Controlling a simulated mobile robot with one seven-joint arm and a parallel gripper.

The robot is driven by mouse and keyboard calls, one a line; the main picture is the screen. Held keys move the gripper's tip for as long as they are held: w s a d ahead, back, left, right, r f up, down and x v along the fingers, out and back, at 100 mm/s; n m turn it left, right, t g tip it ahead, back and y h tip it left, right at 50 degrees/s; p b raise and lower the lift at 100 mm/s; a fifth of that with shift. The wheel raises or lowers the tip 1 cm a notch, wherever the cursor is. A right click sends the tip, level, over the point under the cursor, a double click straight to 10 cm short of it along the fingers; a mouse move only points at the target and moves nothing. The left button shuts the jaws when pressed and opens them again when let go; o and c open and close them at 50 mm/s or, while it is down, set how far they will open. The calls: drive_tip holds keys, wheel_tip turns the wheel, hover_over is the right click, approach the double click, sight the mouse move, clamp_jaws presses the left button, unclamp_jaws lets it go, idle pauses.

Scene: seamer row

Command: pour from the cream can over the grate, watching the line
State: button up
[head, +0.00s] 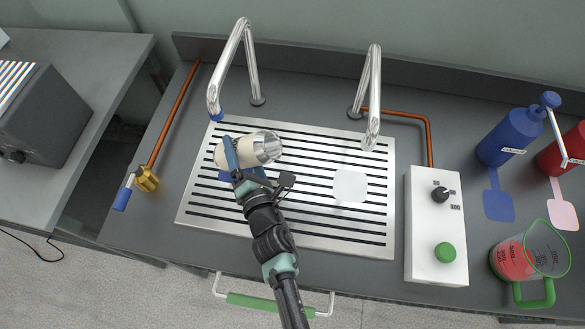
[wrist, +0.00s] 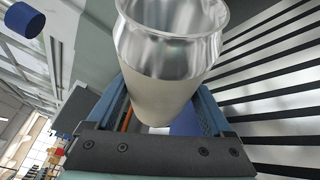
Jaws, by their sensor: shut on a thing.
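The cream can (head: 240,150) has a cream body and a shiny metal end. In the head view it lies tilted, nearly on its side, over the left part of the slotted grate (head: 300,235), its metal end toward the right. My gripper (head: 232,158) is shut around its cream body. In the wrist view the can (wrist: 165,90) sits between both fingers, its open metal rim toward the top. No stream of liquid shows. The can's inside is mostly hidden, and I cannot make out a fill line.
Two bent metal spouts (head: 250,60) (head: 374,90) rise behind the grate. A white control box (head: 436,220) with a green button stands at the right. Beyond it are a blue bottle (head: 508,135), a red bottle (head: 565,150) and a green-handled jug (head: 510,262). A brass valve (head: 147,179) is at left.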

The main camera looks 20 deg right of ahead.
sight(245, 137)
drive_tip(key=shift+w+a+f+m+t+b, duration=0.1)
drive_tip(key=shift+f+m+t+b, duration=0.35)
drive_tip(key=shift+b, duration=1.05)
drive_tip(key=shift+f+m+t+b, duration=0.25)
drive_tip(key=shift+m+t+b, duration=0.1)
drive_tip(key=shift+m+b, duration=0.65)
drive_tip(key=shift+r, duration=0.2)
drive_tip(key=shift+s+d+r+m+t+b, duration=0.4)
drive_tip(key=shift+d+r+m, duration=0.15)
drive_tip(key=shift+m, duration=0.1)
drive_tip(key=shift+s+d+r+m+t+h+b, duration=0.15)
drive_tip(key=shift+r+m+t+h+b, duration=0.4)
drive_tip(key=shift+r+m+b, duration=0.8)
idle(0.4)
drive_tip(key=shift+s+d+r+m+t+h+b, duration=0.1)
drive_tip(key=shift+d+r+m+t+h+b, duration=0.15)
drive_tip(key=shift+m+b, duration=0.65)
drive_tip(key=shift+s+d+r+m+t+h+b, duration=0.15)
drive_tip(key=shift+r+m+t+b, duration=0.25)
drive_tip(key=shift+b, duration=0.9)
drive_tip(key=shift+p, duration=0.4)
drive_tip(key=n+p, duration=0.1)
drive_tip(key=g+y+p, duration=0.1)
drive_tip(key=shift+w+a+n+p, duration=0.25)
drive_tip(key=shift+a+n+p, duration=0.05)
drive_tip(key=shift+n+p, duration=0.1)
drive_tip(key=shift+w+a+f+n+p, duration=0.1)
drive_tip(key=shift+a+f+n+p, duration=0.1)
drive_tip(key=shift+f+n+p, duration=0.65)
